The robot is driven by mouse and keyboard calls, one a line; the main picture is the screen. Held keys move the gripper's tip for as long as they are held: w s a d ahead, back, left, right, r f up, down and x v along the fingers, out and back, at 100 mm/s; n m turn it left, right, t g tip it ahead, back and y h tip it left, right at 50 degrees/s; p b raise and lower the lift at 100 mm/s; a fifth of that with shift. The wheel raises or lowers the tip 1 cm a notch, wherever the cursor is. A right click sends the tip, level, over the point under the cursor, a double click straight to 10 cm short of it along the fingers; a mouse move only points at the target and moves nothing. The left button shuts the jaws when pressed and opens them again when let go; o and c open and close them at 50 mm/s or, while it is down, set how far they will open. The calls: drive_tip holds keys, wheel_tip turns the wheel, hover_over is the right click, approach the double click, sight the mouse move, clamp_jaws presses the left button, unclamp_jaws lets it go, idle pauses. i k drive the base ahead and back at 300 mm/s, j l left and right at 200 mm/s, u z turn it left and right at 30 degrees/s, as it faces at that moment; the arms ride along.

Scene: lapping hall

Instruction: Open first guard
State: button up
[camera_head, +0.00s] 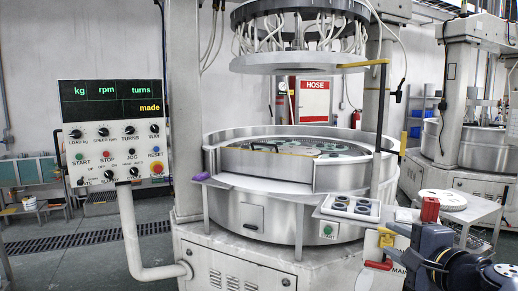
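The lapping machine's steel tub (235,220) stands in the middle of the view. A low steel guard panel (265,166) stands upright across its front opening, in front of the round plate; I take it for the first guard. A thin yellow bar (280,151) runs near its top edge. My wrist hides part of the machine's lower right.
A control panel (115,150) on a bent pipe stands at left. A front shelf holds a purple item (201,176). A tray with dark rings (350,207) sits right of the guard. A black post (380,110) with a yellow arm rises behind it. A side table (475,208) stands right.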

sight(284, 167)
drive_tip(key=i+j+z, duration=0.1)
drive_tip(key=i+j, duration=0.35)
drive_tip(key=i, duration=0.4)
drive_tip(key=i+j+z, duration=0.1)
drive_tip(key=i+j, duration=0.4)
drive_tip(key=i, duration=0.3)
drive_tip(key=i+j+z, duration=0.1)
drive_tip(key=i+j, duration=0.5)
drive_tip(key=i, duration=0.2)
drive_tip(key=i+j+z, duration=0.1)
drive_tip(key=i+j, duration=0.55)
drive_tip(key=i, duration=0.15)
